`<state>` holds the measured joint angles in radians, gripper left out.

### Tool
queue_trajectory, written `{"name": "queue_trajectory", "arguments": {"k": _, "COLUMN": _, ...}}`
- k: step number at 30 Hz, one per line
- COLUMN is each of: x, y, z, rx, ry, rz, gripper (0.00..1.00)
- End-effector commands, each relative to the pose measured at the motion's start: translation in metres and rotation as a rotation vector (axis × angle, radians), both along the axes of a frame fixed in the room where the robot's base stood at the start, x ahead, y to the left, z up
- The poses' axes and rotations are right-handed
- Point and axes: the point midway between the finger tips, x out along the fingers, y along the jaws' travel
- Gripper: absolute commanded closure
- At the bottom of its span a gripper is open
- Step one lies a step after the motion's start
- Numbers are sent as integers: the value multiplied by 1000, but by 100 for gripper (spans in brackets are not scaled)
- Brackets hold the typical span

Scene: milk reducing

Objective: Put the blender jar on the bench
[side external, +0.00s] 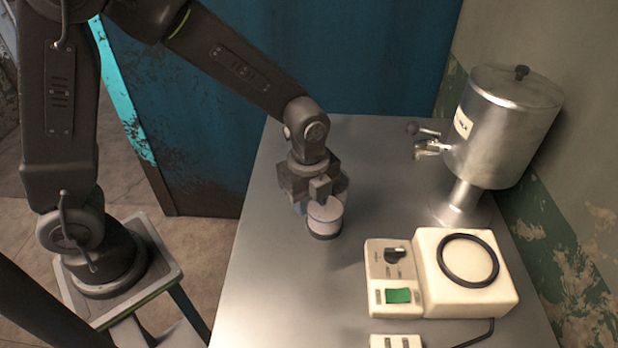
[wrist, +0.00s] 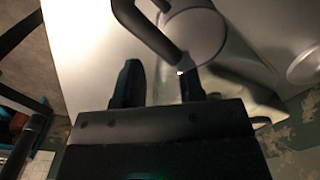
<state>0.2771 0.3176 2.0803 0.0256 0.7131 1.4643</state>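The blender jar (side external: 325,216) stands upright on the metal bench (side external: 260,270), left of the blender base; its round top is pale and its bottom edge dark. In the wrist view, the jar (wrist: 197,38) shows at the top with its dark curved handle (wrist: 140,25) to its left. My gripper (side external: 312,190) is low over the jar in the side view and hides part of it. In the wrist view, my gripper (wrist: 158,78) has its two fingers apart, with the lower end of the handle close to the right finger. I see nothing clamped between them.
The cream blender base (side external: 465,275) with its dark ring stands at the right front, with a control panel and green switch. A steel milk dispenser (side external: 505,125) stands at the back right, its tap facing left. The bench's left and front-left area is clear.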

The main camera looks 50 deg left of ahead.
Motion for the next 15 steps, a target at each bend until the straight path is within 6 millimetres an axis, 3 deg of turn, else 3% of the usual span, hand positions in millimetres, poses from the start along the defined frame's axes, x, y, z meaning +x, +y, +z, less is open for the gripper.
{"name": "queue_trajectory", "arguments": {"k": 15, "x": -3, "y": -1, "z": 99, "rx": -2, "ry": -5, "rz": -1, "gripper": 65}}
